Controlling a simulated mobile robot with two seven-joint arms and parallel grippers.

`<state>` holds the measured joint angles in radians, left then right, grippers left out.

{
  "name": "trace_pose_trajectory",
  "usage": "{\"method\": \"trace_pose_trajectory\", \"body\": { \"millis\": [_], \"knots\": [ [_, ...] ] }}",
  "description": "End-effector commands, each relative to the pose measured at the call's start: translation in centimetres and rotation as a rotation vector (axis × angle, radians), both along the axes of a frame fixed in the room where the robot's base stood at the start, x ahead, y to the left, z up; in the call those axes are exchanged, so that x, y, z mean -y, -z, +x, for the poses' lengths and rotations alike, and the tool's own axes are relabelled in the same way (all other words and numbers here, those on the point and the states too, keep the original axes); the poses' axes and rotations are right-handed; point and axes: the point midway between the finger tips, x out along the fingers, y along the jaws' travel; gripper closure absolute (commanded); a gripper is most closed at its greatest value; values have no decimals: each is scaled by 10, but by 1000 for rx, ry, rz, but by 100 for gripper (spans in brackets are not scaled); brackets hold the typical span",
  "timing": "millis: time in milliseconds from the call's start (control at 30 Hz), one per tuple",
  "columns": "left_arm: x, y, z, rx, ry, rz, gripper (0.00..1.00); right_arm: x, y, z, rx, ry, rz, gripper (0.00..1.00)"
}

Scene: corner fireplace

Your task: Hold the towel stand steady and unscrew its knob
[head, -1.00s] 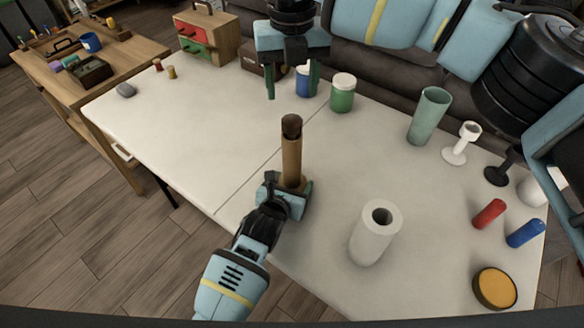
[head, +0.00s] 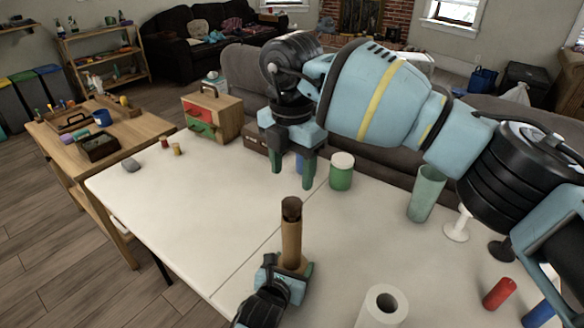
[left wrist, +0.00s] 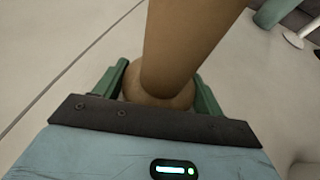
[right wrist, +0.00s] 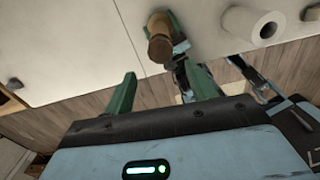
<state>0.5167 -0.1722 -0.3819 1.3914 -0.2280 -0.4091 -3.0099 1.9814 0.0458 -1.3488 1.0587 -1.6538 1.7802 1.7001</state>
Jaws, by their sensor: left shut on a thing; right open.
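The towel stand (head: 291,243) is an upright wooden post on the pale table, with a dark brown knob (head: 291,208) on top. My left gripper (head: 291,268) is shut on the stand low down, near its foot. In the left wrist view the post rises between the green fingers (left wrist: 160,88), and the knob is out of frame. My right gripper (head: 292,184) is open and empty, behind the stand and apart from the knob. The right wrist view shows the stand (right wrist: 160,42) beyond my open fingers (right wrist: 158,84).
A green jar (head: 341,174), a blue jar (head: 299,164) and a green cup (head: 425,194) stand behind. A paper roll (head: 381,308), white goblet (head: 459,225) and red cylinder (head: 499,293) are at right. The table's left part (head: 190,210) is mostly clear.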

Motion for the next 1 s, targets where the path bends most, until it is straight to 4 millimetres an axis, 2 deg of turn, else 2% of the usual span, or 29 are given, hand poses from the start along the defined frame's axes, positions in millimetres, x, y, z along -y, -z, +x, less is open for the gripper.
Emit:
{"method": "trace_pose_trajectory", "body": {
  "millis": [100,300,633,767,1000],
  "knots": [
    [0,0,0,-1,0,0,94,0,1,0,-1,145,0,44],
    [0,0,0,-1,0,0,94,0,1,0,-2,296,0,44],
    [0,0,0,-1,0,0,94,1,4,0,-1,331,-1,44],
    [0,0,0,-1,0,0,94,1,16,0,-2,330,-1,44],
    [0,0,0,0,0,0,94,1,51,0,-3,330,-1,44]
  ]
}}
